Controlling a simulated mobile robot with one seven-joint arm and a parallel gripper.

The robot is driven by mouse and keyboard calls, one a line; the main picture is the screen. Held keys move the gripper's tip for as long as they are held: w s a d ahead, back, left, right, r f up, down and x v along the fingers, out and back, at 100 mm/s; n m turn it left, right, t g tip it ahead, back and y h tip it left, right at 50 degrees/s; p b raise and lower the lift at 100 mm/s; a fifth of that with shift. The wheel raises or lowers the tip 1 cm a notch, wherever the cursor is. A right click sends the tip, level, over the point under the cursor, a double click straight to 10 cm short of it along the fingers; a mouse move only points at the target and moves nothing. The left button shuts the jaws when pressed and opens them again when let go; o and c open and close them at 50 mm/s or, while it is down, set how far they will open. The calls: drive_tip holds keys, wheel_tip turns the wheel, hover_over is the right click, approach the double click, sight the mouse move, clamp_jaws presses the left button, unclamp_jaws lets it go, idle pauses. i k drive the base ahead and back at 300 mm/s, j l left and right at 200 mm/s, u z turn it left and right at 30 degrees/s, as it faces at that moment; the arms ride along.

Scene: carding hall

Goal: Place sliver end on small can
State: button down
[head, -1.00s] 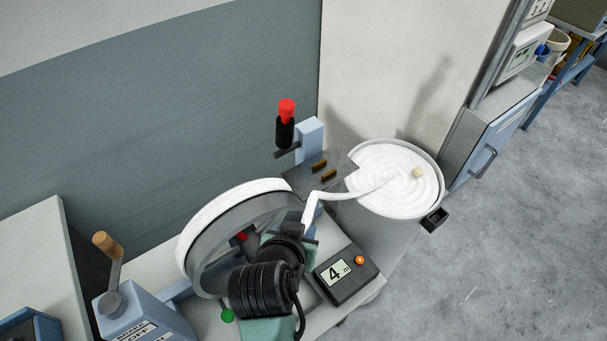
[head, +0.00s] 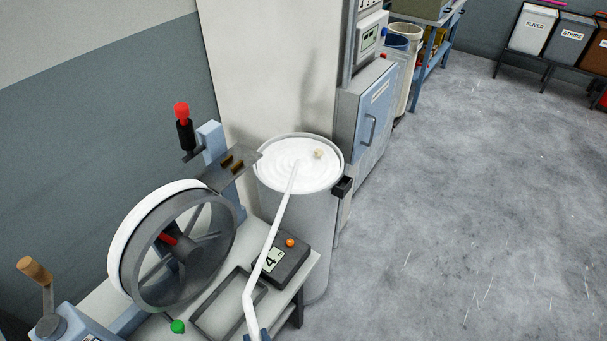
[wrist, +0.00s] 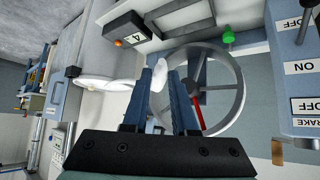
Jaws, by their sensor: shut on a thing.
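A white sliver (head: 273,238) runs from the coiled sliver in a grey can (head: 297,215) down to the bottom edge of the head view. My gripper (head: 257,336) barely shows there, with blue fingertips at the sliver's end. In the wrist view my gripper (wrist: 166,80) has its two blue fingers close together with white sliver (wrist: 160,67) between the tips. The sliver also shows left of the fingers (wrist: 105,84). The can holds a white coil with a small beige piece (head: 318,153) on top. I cannot tell whether this is the small can.
A spoked wheel (head: 178,245) with a white rim stands on the bench left of the sliver. A counter box (head: 283,261) reading 4 lies beside the sliver. A blue cabinet (head: 372,115) stands behind the can. The floor (head: 450,210) at right is clear.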

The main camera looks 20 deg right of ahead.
sight(293, 169)
drive_tip(key=k+u, duration=0.15)
drive_tip(key=u, duration=0.8)
drive_tip(key=i+l+u, duration=0.1)
drive_tip(key=l, duration=0.7)
drive_tip(key=i+l+u, duration=0.15)
drive_tip(key=l, duration=0.65)
drive_tip(key=i+l, duration=0.1)
drive_tip(key=l, duration=1)
drive_tip(key=i+l, duration=0.1)
drive_tip(key=l, duration=1)
